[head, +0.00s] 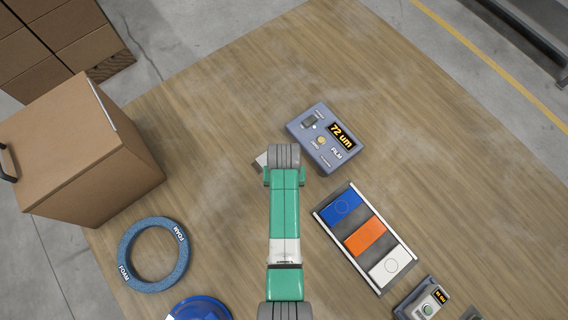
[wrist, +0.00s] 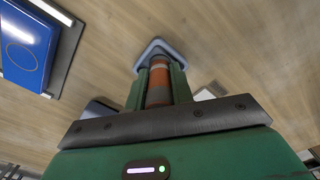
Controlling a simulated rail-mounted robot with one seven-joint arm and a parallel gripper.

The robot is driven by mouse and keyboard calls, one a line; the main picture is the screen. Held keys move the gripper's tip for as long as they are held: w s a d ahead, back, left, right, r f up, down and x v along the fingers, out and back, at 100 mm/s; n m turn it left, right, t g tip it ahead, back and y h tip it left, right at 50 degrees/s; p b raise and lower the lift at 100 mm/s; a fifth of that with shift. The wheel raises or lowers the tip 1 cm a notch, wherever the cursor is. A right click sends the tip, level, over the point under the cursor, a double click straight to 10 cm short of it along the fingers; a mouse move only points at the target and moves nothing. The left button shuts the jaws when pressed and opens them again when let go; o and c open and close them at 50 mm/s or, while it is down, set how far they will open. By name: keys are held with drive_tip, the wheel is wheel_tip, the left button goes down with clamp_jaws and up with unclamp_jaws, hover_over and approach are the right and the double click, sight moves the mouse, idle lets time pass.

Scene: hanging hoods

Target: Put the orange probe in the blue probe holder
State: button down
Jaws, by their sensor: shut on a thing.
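My gripper (wrist: 160,84) shows in the wrist view with its two green fingers shut on the orange probe (wrist: 159,75), a short cylinder with orange and grey bands. A blue-grey piece with rounded corners (wrist: 157,47) shows just past the probe's far end; I cannot tell whether it belongs to the probe or is separate. In the head view my arm hides the fingertips and the probe. My arm's end is left of the gauge box. I cannot clearly pick out the blue probe holder in either view.
A gauge box reading 72 um (head: 324,139) lies right of my arm. A rack (head: 387,282) holds blue, orange and white plates. A blue foam ring (head: 131,273), a blue round thing (head: 200,308) and a cardboard box (head: 80,150) are leftward. The far table is clear.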

drive_tip(key=shift+f, duration=0.25)
drive_tip(key=c, duration=1.1)
unclamp_jaws()
drive_tip(key=shift+c, duration=0.2)
wheel_tip(320, 180, up, 8)
drive_tip(key=shift+f+p, duration=0.1)
drive_tip(key=shift+p, duration=0.8)
